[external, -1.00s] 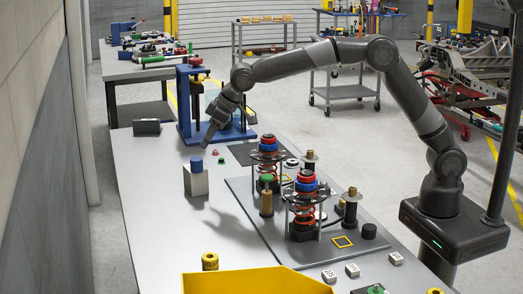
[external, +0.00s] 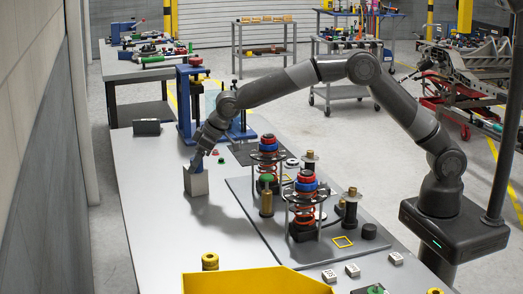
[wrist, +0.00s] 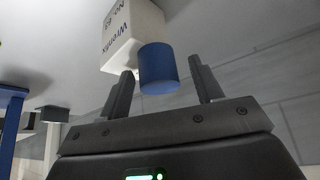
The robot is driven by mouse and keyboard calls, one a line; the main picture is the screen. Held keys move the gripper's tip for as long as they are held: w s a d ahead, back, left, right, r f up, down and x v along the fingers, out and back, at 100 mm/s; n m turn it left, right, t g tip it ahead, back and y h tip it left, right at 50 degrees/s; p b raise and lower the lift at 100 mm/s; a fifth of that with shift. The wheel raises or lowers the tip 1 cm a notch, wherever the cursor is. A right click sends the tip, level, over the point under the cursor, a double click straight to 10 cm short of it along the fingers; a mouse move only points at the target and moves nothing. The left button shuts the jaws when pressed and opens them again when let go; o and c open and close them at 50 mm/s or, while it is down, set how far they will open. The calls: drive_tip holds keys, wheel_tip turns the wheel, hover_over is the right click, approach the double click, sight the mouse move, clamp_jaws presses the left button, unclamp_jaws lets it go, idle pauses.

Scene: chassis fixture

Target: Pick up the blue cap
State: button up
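The blue cap (wrist: 158,70) is a short blue cylinder on top of a white block (wrist: 132,35) with dark lettering in the wrist view. In the external view the block (external: 197,183) stands upright on the table, and the cap (external: 197,163) is partly hidden by my gripper. My gripper (wrist: 160,85) is open, with one finger on each side of the cap. I see a gap between the cap and the right finger; the left finger is close to the cap. I cannot tell if it touches.
A blue press-like frame (external: 183,105) stands behind my gripper. A grey plate (external: 262,222) with spring assemblies (external: 303,207) lies to the right. A yellow bin (external: 255,281) is at the front. The table left of and in front of the block is mostly clear.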

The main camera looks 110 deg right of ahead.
drive_tip(key=c, duration=1.1)
drive_tip(key=shift+o, duration=0.2)
drive_tip(key=shift+r, duration=0.1)
drive_tip(key=shift+r, duration=0.25)
wheel_tip(320, 180, up, 4)
drive_tip(key=shift+f, duration=0.2)
drive_tip(key=s+d+r, duration=0.7)
drive_tip(key=s+d, duration=0.2)
drive_tip(key=d, duration=0.1)
drive_tip(key=w+a+f, duration=0.2)
drive_tip(key=w, duration=0.1)
drive_tip(key=w+a+f, duration=0.2)
drive_tip(key=w, duration=0.1)
drive_tip(key=w+a+f, duration=0.3)
drive_tip(key=shift+f, duration=2.05)
